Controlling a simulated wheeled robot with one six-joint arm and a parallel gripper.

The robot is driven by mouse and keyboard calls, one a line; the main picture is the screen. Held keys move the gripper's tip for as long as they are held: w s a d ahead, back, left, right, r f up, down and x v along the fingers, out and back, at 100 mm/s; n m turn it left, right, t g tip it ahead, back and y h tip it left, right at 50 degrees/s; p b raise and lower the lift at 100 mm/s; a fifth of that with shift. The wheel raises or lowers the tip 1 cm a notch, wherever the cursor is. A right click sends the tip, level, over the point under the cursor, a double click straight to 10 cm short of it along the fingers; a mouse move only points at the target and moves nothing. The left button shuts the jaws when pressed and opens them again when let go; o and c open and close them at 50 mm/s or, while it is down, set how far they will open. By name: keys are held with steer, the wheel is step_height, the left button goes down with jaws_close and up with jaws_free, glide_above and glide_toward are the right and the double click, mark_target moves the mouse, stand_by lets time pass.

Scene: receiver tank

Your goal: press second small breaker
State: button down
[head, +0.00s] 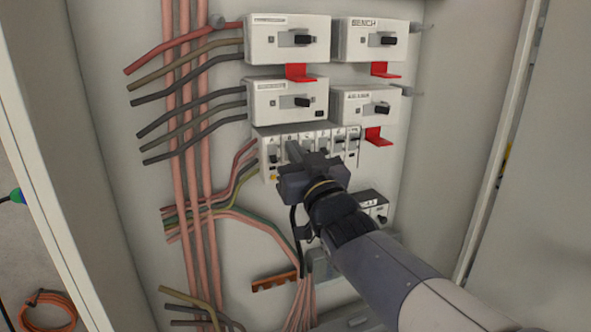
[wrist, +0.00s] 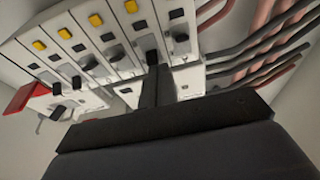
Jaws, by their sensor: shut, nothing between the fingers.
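A row of small breakers (head: 354,146) sits mid-panel in the head view, below the larger breakers. The wrist view shows the row (wrist: 90,60) turned over, with dark switches and several yellow buttons. My gripper (head: 294,148) is shut and empty, its tip at the row's left part. In the wrist view my gripper's fingers (wrist: 158,72) reach the second small breaker's dark switch (wrist: 151,56), counting from the picture's right. I cannot tell if they touch it. The gripper hides part of the row in the head view. The first small breaker's switch (wrist: 180,37) stands clear beside the fingers.
Larger breakers (head: 287,38) are above, some with red tabs (head: 300,72). Dark and copper cables (head: 185,110) run along the left. Another small device (head: 374,203) sits below right. The cabinet's side wall (head: 455,120) bounds the right.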

steer(key=t+b, duration=0.1)
steer(key=b, duration=0.3)
steer(key=f+t+b, duration=0.1)
steer(key=b, duration=0.2)
steer(key=t+y+b, duration=0.1)
steer(key=b, duration=0.3)
steer(key=shift+s+f+b, duration=0.1)
steer(key=shift+f+b, duration=0.2)
steer(key=shift+b, duration=0.05)
steer(key=shift+f, duration=0.1)
